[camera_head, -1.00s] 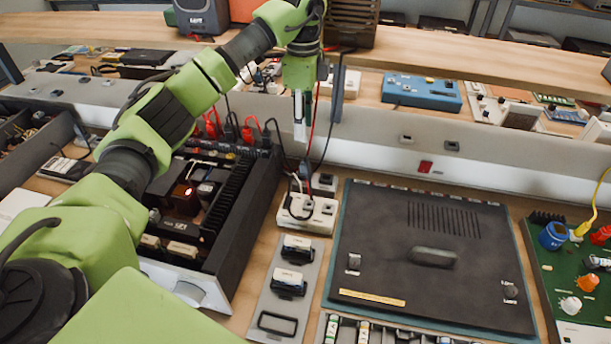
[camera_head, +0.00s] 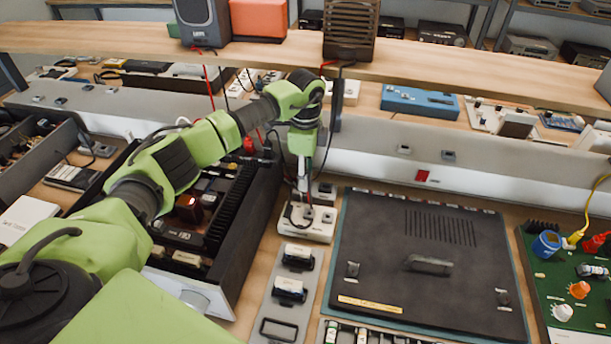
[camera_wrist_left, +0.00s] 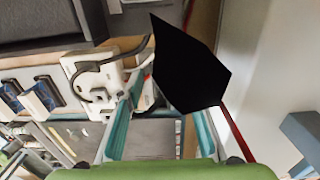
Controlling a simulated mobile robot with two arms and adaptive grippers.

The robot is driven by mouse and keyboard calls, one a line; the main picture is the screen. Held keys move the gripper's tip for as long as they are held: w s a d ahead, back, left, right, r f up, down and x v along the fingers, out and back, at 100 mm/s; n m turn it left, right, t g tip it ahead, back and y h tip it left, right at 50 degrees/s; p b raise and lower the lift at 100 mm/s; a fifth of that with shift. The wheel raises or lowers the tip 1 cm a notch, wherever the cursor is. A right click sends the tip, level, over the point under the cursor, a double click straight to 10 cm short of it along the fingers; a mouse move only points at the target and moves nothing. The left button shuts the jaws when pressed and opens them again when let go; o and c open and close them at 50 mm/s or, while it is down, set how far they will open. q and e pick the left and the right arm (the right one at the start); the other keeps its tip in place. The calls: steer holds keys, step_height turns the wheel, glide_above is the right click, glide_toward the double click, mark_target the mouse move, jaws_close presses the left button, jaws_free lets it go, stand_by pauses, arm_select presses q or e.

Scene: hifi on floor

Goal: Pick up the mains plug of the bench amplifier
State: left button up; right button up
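The bench amplifier appears to be the open black chassis (camera_head: 235,215) left of centre in the head view, with cooling fins. A white socket strip (camera_head: 315,234) stands to its right, with a dark cord (camera_head: 290,216) on it. I cannot tell which plug is the amplifier's. My left gripper (camera_head: 302,188) points down just above the strip. In the left wrist view its teal fingers (camera_wrist_left: 155,120) are apart. The socket strip (camera_wrist_left: 78,66) with a looped black cord lies beyond them. A flat black shape (camera_wrist_left: 190,65) covers the upper middle; I cannot tell what it is.
A large dark lidded unit (camera_head: 430,290) lies right of the strip. A grey plate with two switches (camera_head: 290,285) lies in front of it. A grey raised ledge (camera_head: 375,150) runs behind, with a wooden shelf (camera_head: 450,70) above. A green board (camera_head: 570,290) is at right.

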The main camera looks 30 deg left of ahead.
arm_select(q)
jaws_close()
stand_by(0.3)
